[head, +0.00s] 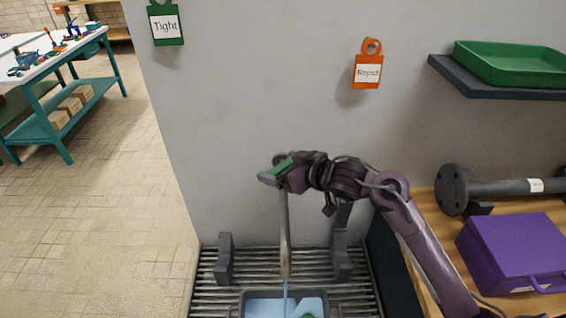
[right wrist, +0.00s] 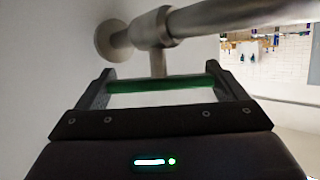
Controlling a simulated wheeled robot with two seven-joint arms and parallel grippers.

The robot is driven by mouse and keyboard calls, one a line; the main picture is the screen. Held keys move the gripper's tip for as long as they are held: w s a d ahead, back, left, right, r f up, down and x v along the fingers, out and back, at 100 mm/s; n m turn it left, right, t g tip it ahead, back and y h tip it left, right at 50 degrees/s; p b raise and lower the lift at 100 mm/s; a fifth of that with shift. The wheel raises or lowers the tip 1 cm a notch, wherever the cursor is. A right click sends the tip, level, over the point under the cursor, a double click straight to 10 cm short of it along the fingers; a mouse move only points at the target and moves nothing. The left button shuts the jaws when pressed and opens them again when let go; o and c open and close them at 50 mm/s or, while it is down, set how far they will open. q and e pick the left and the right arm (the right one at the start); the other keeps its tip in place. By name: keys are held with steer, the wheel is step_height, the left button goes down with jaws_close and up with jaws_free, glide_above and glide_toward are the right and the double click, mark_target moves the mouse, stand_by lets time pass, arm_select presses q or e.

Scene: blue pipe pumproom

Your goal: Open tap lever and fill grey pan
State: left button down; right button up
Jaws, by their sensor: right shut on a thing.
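My right gripper (head: 277,172) reaches in from the right at the tap on the wall. It is shut on the green tap lever (head: 283,166). In the right wrist view the lever (right wrist: 160,84) lies across between the two fingers, below the metal tap pipe (right wrist: 200,22). The tap spout (head: 285,235) hangs down, and a thin stream of water (head: 285,285) runs from its end into the grey pan (head: 325,295). Pale blue water shows in the pan, whose near part is cut off by the picture edge. My left gripper is not in view.
The pan sits on a slatted metal rack (head: 210,273) between two grey upright brackets (head: 224,258). To the right, a wooden bench holds a purple case (head: 510,250) and a flanged pipe (head: 500,188). Tags (head: 367,70) hang on the wall, and a green tray (head: 510,62) sits on a shelf.

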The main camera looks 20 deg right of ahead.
steer(key=shift+n+y, duration=0.4)
steer(key=o, duration=0.7)
steer(key=v, duration=0.7)
steer(key=shift+s+d+r+b, duration=0.2)
steer(key=shift+s+r+b, duration=0.05)
steer(key=shift+r+b, duration=0.05)
